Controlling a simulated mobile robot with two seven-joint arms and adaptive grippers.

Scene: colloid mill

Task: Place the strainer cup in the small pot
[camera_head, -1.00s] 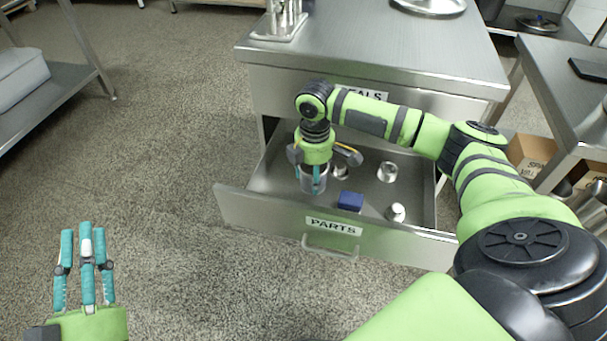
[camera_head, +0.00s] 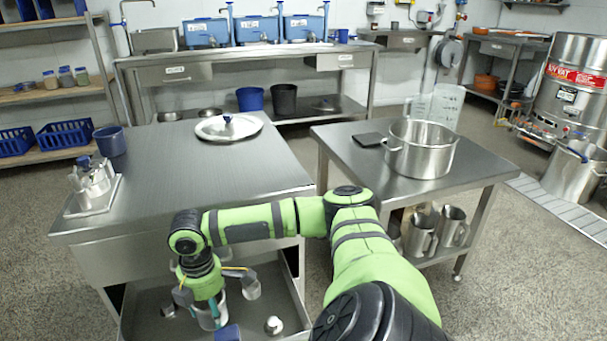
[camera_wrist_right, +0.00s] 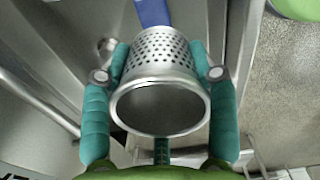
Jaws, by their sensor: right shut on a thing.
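The strainer cup (camera_wrist_right: 165,55) is a steel cup with perforated walls. In the right wrist view my right gripper (camera_wrist_right: 160,78) has its teal fingers shut around it, with its open mouth facing the camera. In the head view my right gripper (camera_head: 213,316) holds the cup (camera_head: 204,322) at the open drawer, partly hidden by the fingers. A two-handled steel pot (camera_head: 421,152), which looks like the small pot, stands on the right-hand table, well away from the gripper. Its inside looks empty. My left gripper is out of view.
The drawer (camera_head: 290,283) holds a blue block (camera_head: 228,333) and several small metal parts. A dark flat pad (camera_head: 368,139) lies beside the pot. The counter's front is clear.

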